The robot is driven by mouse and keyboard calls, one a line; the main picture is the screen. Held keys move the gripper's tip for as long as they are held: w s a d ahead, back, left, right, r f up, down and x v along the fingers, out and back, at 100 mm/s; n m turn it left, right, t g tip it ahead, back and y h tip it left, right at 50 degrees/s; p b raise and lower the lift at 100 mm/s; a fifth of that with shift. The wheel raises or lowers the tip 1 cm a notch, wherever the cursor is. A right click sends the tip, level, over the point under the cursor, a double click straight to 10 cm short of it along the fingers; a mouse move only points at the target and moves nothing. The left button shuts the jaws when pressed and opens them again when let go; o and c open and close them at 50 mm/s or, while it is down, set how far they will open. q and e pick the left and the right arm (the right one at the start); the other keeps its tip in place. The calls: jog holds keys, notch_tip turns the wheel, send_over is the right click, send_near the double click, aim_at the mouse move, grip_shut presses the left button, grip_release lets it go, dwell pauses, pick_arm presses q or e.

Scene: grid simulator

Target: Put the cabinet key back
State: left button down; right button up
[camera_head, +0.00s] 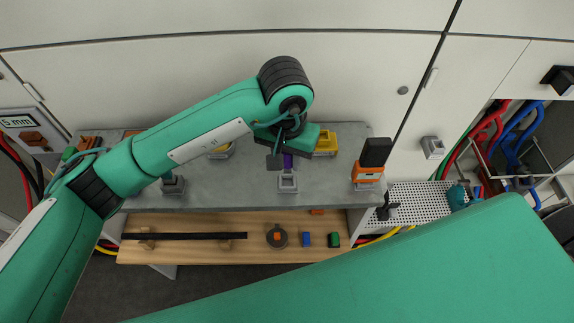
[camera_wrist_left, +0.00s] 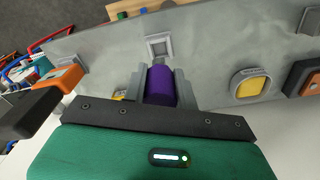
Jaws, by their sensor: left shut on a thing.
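The cabinet key (camera_head: 288,161) appears as a purple-handled piece over the grey worktop. My left gripper (camera_wrist_left: 158,86) is shut on its purple handle (camera_wrist_left: 160,84), with one grey finger on each side. A square grey holder (camera_head: 288,182) stands on the worktop just in front of the key. In the left wrist view the holder (camera_wrist_left: 160,47) lies just beyond the end of the handle. The key's tip is close to the holder, but I cannot tell whether it is inside. My right gripper is out of view.
The grey worktop (camera_head: 240,194) carries a yellow block (camera_head: 326,142) close to my left gripper and an orange-and-black item (camera_head: 370,165) at the right. A wooden shelf (camera_head: 200,253) sits below. White cabinet doors (camera_head: 180,70) rise behind. My right arm covers the lower right.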

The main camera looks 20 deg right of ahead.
pick_arm(q)
jog(key=shift+f, duration=0.85)
notch_tip(320, 180, down, 3)
jog(key=shift+f+p, duration=0.15)
jog(key=shift+p, duration=0.75)
jog(key=shift+f, duration=0.4)
jog(key=shift+f, duration=0.1)
jog(key=c, duration=1.1)
grip_release()
